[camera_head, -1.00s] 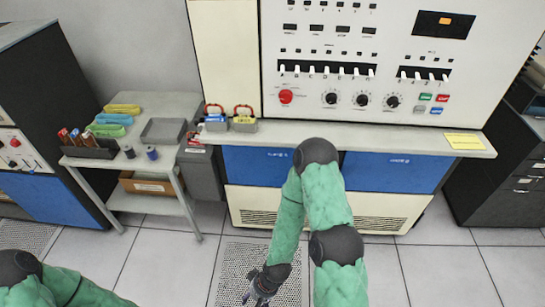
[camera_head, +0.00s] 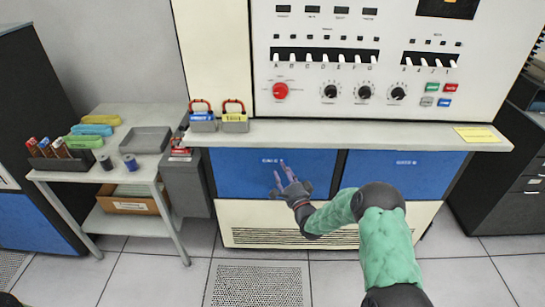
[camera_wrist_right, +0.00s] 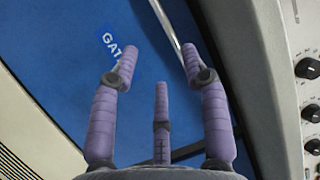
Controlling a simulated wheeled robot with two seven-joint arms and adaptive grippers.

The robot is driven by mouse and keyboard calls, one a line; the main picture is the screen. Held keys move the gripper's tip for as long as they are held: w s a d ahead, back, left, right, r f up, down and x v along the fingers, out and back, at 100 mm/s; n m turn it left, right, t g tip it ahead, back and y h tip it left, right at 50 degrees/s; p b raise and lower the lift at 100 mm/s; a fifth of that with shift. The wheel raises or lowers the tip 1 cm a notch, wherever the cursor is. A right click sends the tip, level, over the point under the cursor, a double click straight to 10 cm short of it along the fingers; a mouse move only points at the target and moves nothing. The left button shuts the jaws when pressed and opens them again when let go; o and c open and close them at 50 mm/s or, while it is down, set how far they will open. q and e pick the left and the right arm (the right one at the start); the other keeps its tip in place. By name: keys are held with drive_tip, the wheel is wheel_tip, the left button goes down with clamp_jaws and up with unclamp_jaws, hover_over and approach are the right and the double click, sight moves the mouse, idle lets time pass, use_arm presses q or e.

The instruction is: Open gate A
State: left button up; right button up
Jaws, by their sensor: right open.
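Two blue gate panels sit below the console shelf: the left one (camera_head: 235,172) and the right one (camera_head: 395,175). Both look shut. Their labels are too small to read surely in the head view. My right gripper (camera_head: 281,172) is open and empty in front of the left panel, fingers pointing up toward it. In the right wrist view its fingers (camera_wrist_right: 160,65) are spread before a blue panel (camera_wrist_right: 60,80) with a label (camera_wrist_right: 110,42) starting "GAT". A thin silver bar (camera_wrist_right: 165,20) lies beyond the fingertips; contact cannot be told. My left gripper is not in view.
The shelf (camera_head: 340,133) juts out above the panels, carrying two padlock-like blocks (camera_head: 234,122) and a yellow note (camera_head: 478,134). A side cart (camera_head: 105,180) with a tray (camera_head: 145,139) stands left. The floor before the console is clear.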

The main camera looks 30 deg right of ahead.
sight(274, 150)
drive_tip(key=b+x, duration=0.3)
drive_tip(key=x, duration=0.8)
drive_tip(key=shift+s+r, duration=0.1)
drive_tip(key=shift+r, duration=0.05)
clamp_jaws()
